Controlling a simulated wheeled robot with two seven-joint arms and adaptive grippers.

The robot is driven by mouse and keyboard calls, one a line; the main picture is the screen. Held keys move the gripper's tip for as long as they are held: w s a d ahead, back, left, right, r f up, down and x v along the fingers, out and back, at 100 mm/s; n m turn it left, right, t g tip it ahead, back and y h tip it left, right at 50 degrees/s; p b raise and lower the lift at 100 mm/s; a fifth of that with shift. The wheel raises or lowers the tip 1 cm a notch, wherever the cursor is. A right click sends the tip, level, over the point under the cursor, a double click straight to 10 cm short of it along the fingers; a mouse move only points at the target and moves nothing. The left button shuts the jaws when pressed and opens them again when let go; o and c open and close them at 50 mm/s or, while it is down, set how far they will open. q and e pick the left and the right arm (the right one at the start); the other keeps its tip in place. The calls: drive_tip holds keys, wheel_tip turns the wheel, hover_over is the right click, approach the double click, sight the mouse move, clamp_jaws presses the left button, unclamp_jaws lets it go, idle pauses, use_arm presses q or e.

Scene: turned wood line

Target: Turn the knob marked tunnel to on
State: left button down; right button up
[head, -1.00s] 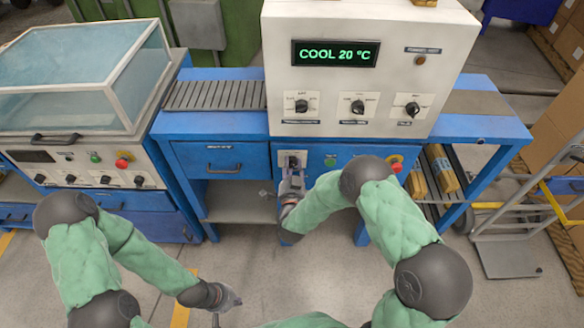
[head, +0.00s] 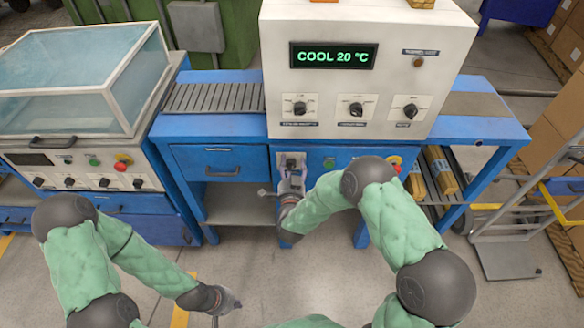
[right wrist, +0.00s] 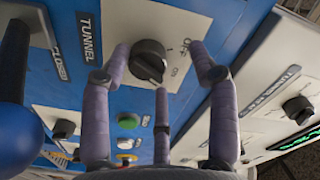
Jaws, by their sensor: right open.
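The tunnel knob (right wrist: 149,60) is black and sits on a white plate beside a label reading TUNNEL (right wrist: 88,38) in the right wrist view. In the head view, its plate (head: 291,161) is on the blue front below the display cabinet. My right gripper (right wrist: 158,62) is open, with its purple fingers spread around the knob's sides and apparently not pressing on it. The knob's exact pointer direction is hard to tell. My right gripper (head: 290,183) is just below the plate in the head view. My left gripper (head: 228,300) hangs low over the floor; its fingers are unclear.
Three more black knobs are on the white cabinet (head: 450,60), whose display reads COOL 20 °C. A green button (right wrist: 128,121) is beside the tunnel plate. A blue rounded handle (right wrist: 15,125) is close at the left in the wrist view. A glass-covered machine (head: 75,95) stands at left.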

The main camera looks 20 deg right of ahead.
sight(292, 139)
drive_tip(key=o, duration=0.3)
drive_tip(key=r, duration=0.3)
drive_tip(key=w+r, duration=0.1)
drive_tip(key=r, duration=0.2)
drive_tip(key=shift+w+r, duration=0.1)
drive_tip(key=shift+r, duration=0.1)
drive_tip(key=r, duration=0.1)
drive_tip(key=s+r, duration=0.1)
drive_tip(key=r, duration=0.1)
drive_tip(key=shift+s+d, duration=0.1)
drive_tip(key=shift+s, duration=0.05)
drive_tip(key=c, duration=0.3)
drive_tip(key=shift+w, duration=0.25)
drive_tip(key=shift+s, duration=0.1)
drive_tip(key=shift+f, duration=0.1)
